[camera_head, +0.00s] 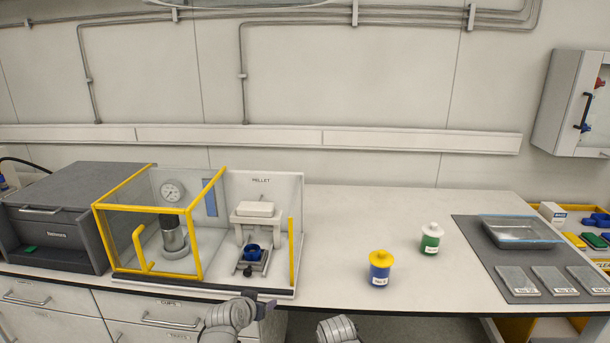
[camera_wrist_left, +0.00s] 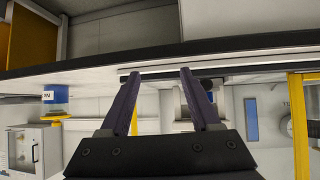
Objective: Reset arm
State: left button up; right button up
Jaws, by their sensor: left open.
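My left arm comes in at the bottom centre of the head view, and its gripper (camera_head: 258,299) is at the front edge of the bench, in front of the pellet station. In the left wrist view, which looks upside down, the left gripper's two fingers (camera_wrist_left: 161,74) stand apart with nothing between them. A second arm link of mine shows at the bottom edge of the head view, but the right gripper itself is not seen.
A yellow-framed enclosure (camera_head: 121,208) with a gauge stands beside the pellet station (camera_head: 289,190). A yellow-lidded blue jar (camera_head: 380,273) and a white-lidded green jar (camera_head: 430,240) stand on the bench. A grey mat (camera_head: 480,235) holds a glass tray (camera_head: 520,239) and several plates. Bench between station and jars is clear.

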pick_arm(q)
jog(key=s+d+m+g+y+p, duration=0.1)
jog(key=s+d+g+p, duration=0.2)
jog(key=s, duration=0.7)
jog(key=s+d+m+g+y+p, duration=0.1)
jog(key=s+d+g+y+p, duration=0.1)
jog(key=s+d+g, duration=0.4)
jog(key=s+g+p, duration=0.1)
jog(key=s, duration=0.3)
jog(key=shift+f+g, duration=0.4)
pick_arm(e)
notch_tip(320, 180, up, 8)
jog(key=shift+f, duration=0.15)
